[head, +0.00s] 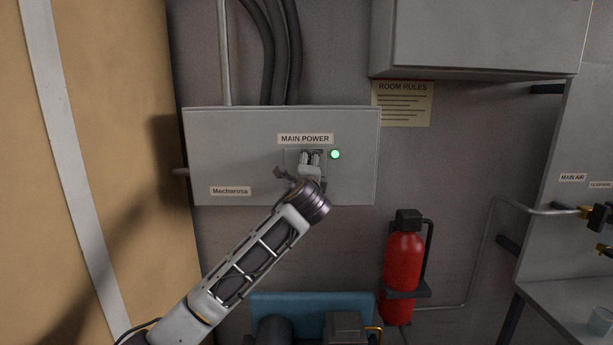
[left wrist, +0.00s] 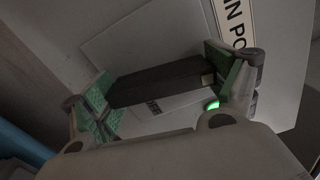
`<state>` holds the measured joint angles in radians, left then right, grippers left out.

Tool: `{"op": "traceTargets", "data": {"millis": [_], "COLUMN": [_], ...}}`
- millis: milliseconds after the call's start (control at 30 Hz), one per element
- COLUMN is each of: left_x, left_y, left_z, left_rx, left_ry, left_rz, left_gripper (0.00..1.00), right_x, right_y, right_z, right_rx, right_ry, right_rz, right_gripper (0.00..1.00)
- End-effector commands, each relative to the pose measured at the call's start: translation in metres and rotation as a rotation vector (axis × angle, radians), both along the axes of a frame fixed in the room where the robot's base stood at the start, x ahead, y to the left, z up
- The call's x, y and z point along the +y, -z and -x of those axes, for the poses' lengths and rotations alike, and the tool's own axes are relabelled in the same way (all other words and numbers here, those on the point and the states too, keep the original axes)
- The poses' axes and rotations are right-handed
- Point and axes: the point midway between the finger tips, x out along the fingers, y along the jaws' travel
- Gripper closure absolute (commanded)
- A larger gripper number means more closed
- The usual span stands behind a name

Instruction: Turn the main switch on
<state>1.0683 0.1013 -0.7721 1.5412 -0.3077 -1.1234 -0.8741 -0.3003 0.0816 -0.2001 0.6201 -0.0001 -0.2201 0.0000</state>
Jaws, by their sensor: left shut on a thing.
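The grey power box (head: 240,150) hangs on the wall and bears a label reading MAIN POWER (head: 305,139). The main switch (left wrist: 155,86) shows in the left wrist view as a dark bar between green finger pads. My left gripper (head: 310,158) is at the switch below the label and is shut on its handle. In the head view the gripper and wrist hide most of the switch. A round green lamp (head: 335,154) is lit just right of the switch; its glow also shows in the left wrist view (left wrist: 213,105). My right gripper is not in view.
A red fire extinguisher (head: 403,262) hangs at the lower right of the box. A ROOM RULES sheet (head: 403,104) is on the wall beneath a grey cabinet (head: 480,38). A tan panel (head: 115,150) stands at the left. Dark cables (head: 280,50) enter the box from above.

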Motion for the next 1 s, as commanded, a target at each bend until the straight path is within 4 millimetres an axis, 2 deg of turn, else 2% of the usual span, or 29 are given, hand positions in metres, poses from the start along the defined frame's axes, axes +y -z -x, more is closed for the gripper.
{"op": "traceTargets", "data": {"millis": [333,833,867,933,1000], "left_x": [-0.0004,-0.0002,-0.0002,-0.0002,-0.0003], "left_y": [0.0016,0.0015,0.0015,0.0015,0.0011], "left_z": [-0.0001,-0.0002,-0.0002,-0.0002,-0.0001], "left_rx": [0.002,0.004,0.004,0.004,0.003], "left_ry": [0.0,-0.001,-0.001,-0.001,0.0], "left_rz": [0.168,0.194,0.194,0.194,0.193], "left_gripper": [0.37,0.37,0.1,0.01,0.0], "right_x": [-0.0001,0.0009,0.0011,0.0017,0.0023], "right_y": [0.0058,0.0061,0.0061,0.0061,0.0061], "right_z": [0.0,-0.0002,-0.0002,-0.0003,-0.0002], "right_rx": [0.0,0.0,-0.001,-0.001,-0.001], "right_ry": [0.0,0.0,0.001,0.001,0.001], "right_rz": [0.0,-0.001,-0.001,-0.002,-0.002], "right_gripper": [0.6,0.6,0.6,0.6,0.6]}}
